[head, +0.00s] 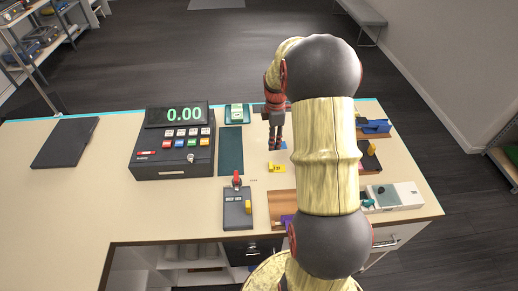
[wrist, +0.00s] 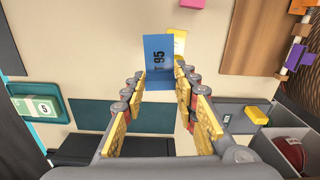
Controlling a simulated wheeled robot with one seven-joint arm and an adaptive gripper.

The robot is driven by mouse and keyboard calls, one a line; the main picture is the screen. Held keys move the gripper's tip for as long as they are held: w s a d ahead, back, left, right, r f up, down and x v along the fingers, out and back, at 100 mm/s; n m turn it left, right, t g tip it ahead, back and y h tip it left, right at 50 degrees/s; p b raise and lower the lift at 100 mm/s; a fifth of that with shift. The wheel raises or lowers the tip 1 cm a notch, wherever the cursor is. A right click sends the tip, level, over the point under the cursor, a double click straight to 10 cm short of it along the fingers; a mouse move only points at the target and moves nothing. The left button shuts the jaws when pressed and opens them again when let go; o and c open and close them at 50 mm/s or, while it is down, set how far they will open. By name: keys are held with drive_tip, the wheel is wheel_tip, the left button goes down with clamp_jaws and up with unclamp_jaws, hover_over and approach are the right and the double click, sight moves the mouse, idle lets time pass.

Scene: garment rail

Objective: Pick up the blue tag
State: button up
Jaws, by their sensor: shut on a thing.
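The blue tag (wrist: 159,60) is a flat blue card with dark print reading "T 95" in the wrist view. My gripper (wrist: 163,82) is shut on its lower part, with a yellow-padded finger on each side. In the head view my gripper (head: 278,147) points down over the counter, and a bit of the blue tag (head: 284,145) shows beside its fingertips. I cannot tell whether the tag touches the counter.
A yellow tag (head: 275,168) lies close by on the counter (head: 60,210). A cash register (head: 173,158) and a dark teal mat (head: 230,150) stand left of my gripper. A grey device (head: 237,215) is nearer the front. My arm hides part of the right side.

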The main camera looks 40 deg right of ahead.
drive_tip(key=d, duration=0.1)
drive_tip(key=s+d+r, duration=0.1)
drive_tip(key=d, duration=0.1)
drive_tip(key=s+d+r, duration=0.1)
drive_tip(key=shift+s+d+r, duration=0.2)
drive_tip(key=shift+d, duration=0.15)
wheel_tip(320, 180, up, 5)
drive_tip(key=p, duration=0.3)
drive_tip(key=shift+p, duration=0.35)
drive_tip(key=shift+s+f, duration=0.1)
